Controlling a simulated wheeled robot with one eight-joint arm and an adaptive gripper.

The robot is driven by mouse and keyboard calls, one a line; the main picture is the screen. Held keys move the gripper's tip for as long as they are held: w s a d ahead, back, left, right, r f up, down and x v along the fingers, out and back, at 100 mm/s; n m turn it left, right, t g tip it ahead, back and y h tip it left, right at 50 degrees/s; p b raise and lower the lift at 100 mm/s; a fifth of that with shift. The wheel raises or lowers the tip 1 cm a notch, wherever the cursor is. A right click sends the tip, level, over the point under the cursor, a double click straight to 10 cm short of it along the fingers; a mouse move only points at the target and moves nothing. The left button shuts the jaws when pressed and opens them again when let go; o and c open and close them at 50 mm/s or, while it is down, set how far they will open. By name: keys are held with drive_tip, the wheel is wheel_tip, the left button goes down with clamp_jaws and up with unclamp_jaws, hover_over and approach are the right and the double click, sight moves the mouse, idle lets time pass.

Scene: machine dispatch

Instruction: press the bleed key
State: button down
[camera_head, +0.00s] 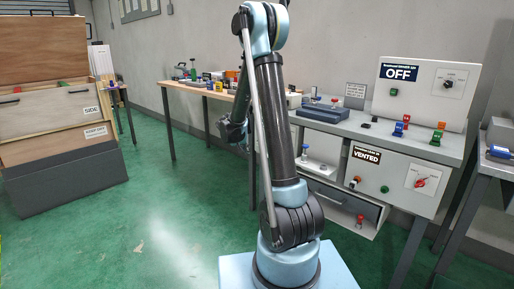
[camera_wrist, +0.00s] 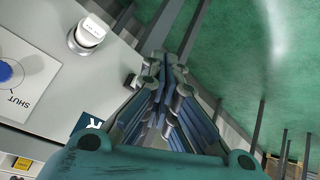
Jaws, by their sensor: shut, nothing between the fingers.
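No readable label names the bleed key, so I cannot tell for sure which control it is. In the wrist view, a white round push key (camera_wrist: 90,32) stands out from a pale panel (camera_wrist: 110,72). A blue dial (camera_wrist: 8,72) with the word SHUT sits farther left on that panel. My gripper (camera_wrist: 165,58) is shut and empty, to the right of the white key and apart from it. In the head view, my gripper (camera_head: 236,131) hangs left of the pale panels, partly behind my arm. The VENTED sign (camera_head: 366,155) is on a lower panel there.
An OFF panel (camera_head: 430,95) stands above. An open drawer (camera_head: 335,200) sits below.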

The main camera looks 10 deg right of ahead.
sight(258, 144)
drive_tip(key=w+a+f, duration=0.2)
drive_tip(key=w+f, duration=0.2)
drive_tip(key=shift+w+t, duration=0.25)
drive_tip(key=shift+t, duration=0.15)
drive_tip(key=shift+d, duration=0.15)
drive_tip(key=w+d, duration=0.5)
drive_tip(key=d, duration=0.2)
drive_tip(key=shift+w, duration=0.15)
idle(1.5)
drive_tip(key=shift+w+d+r, duration=0.1)
drive_tip(key=shift+w+d, duration=0.05)
drive_tip(key=shift+d, duration=0.15)
drive_tip(key=shift+w+d, duration=0.3)
drive_tip(key=shift+d, duration=0.15)
idle(1.0)
drive_tip(key=shift+a, duration=0.15)
drive_tip(key=shift+s+a, duration=0.55)
drive_tip(key=shift+a, duration=0.1)
